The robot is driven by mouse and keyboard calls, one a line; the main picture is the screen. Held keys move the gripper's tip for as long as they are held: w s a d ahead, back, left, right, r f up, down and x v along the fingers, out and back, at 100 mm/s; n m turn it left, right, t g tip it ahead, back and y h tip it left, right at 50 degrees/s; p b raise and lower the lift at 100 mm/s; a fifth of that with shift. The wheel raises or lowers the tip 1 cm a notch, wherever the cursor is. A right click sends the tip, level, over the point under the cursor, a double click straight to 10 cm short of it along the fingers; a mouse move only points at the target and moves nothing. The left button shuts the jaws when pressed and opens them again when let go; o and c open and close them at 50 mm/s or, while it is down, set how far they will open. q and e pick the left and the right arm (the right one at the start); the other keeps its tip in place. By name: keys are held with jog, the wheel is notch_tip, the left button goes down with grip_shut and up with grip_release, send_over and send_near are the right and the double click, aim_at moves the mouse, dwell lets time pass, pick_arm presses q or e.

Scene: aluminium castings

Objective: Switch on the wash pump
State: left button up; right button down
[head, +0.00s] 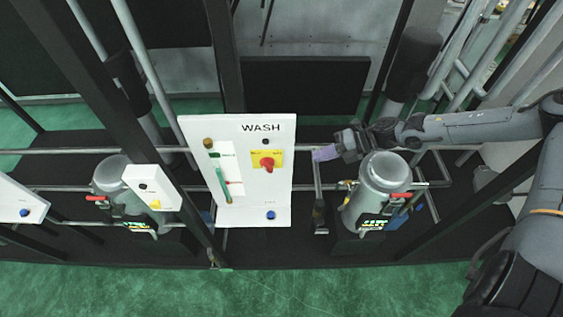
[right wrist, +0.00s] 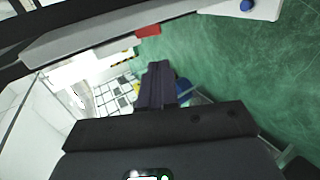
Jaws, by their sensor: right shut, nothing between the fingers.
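The white panel marked WASH (head: 245,205) stands upright in the middle of the head view. It carries a red rotary knob (head: 267,163) on a yellow plate, a green-filled gauge (head: 220,178) at left, and a blue button (head: 270,215) near its bottom edge. My right gripper (head: 322,154) is shut and empty, just right of the panel's right edge and apart from the knob. Its closed dark fingers (right wrist: 157,85) show in the right wrist view, where the knob cannot be made out. My left gripper is not in view.
A grey cylindrical unit (head: 380,180) with a lit display stands below my right gripper. A similar unit (head: 112,175) and a small white panel (head: 152,188) stand left. Horizontal pipes and dark uprights surround the panel. Green floor (head: 330,290) is clear in front.

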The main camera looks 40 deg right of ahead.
dwell(0.3)
jog(key=b, duration=1.3)
send_near(272, 171)
jog(key=x, duration=0.3)
jog(key=shift+x, duration=1)
jog(key=shift+w+a+f, duration=0.4)
jog(key=shift+w+f, duration=0.1)
jog(key=shift+f, duration=0.15)
